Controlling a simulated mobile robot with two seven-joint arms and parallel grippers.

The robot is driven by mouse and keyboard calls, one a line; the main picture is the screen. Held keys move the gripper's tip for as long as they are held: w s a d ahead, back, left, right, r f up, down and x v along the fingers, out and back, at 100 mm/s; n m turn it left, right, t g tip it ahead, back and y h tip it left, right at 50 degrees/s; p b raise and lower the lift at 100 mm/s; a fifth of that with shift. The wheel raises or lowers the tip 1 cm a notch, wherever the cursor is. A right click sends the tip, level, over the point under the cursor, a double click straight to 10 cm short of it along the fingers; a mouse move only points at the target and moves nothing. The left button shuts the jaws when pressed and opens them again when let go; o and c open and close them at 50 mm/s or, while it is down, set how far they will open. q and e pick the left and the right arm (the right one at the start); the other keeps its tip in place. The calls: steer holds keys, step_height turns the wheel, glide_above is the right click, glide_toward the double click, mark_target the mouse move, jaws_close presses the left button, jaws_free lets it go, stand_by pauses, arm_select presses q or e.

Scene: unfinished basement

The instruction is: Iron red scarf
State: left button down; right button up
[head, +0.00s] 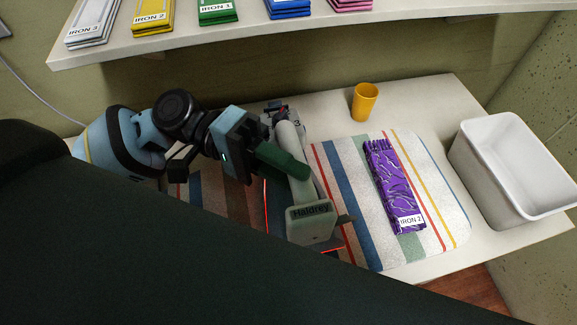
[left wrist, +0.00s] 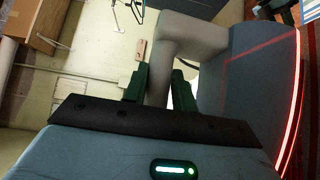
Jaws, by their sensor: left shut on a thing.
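My left gripper (head: 283,160) is shut on the handle of a grey-green iron marked "Haldrey" (head: 312,226), over the left-middle of the striped ironing mat (head: 440,190). The left wrist view shows the dark green fingers (left wrist: 158,82) on either side of the iron's pale handle (left wrist: 185,35). Red lines glow along the iron's edge there. I cannot tell whether the iron touches the mat. I see no red scarf; the area under and left of the iron is partly hidden. A folded purple patterned scarf labelled "IRON 2" (head: 390,185) lies on the mat's right half. My right gripper is not in view.
A yellow cup (head: 364,102) stands behind the mat. A white bin (head: 485,178) stands at the table's right. A shelf (head: 300,35) above holds folded white, yellow, green, blue and pink cloths. A large dark shape covers the lower left.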

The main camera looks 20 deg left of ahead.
arm_select(q)
steer(key=shift+w+a, duration=0.55)
steer(key=shift+w, duration=0.3)
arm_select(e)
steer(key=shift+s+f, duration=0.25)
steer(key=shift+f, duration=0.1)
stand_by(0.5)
